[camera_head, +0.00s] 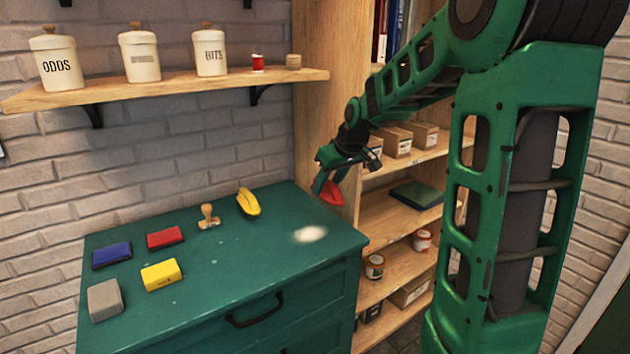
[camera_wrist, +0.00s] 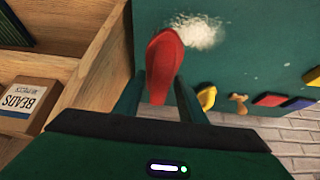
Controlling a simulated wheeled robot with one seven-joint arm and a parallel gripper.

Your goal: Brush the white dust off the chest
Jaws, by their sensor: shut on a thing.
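The green chest (camera_head: 215,275) stands against the brick wall, and a patch of white dust (camera_head: 310,234) lies on its top near the right end. My gripper (camera_head: 329,184) is shut on a red tapered thing (camera_head: 332,194), held near the chest's right back corner, beside the shelf unit. In the wrist view the red thing (camera_wrist: 165,60) sits between the fingers of my gripper (camera_wrist: 158,80). There its far end appears close to the white dust (camera_wrist: 198,30). I cannot tell if it has bristles or how high above the top it is.
On the chest are a yellow curved thing (camera_head: 249,203), a wooden stamp (camera_head: 208,216), red (camera_head: 165,237), blue (camera_head: 112,256) and yellow (camera_head: 162,275) blocks, and a grey block (camera_head: 104,300). A wooden shelf unit (camera_head: 400,212) stands at right. A wall shelf (camera_head: 170,90) holds jars.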

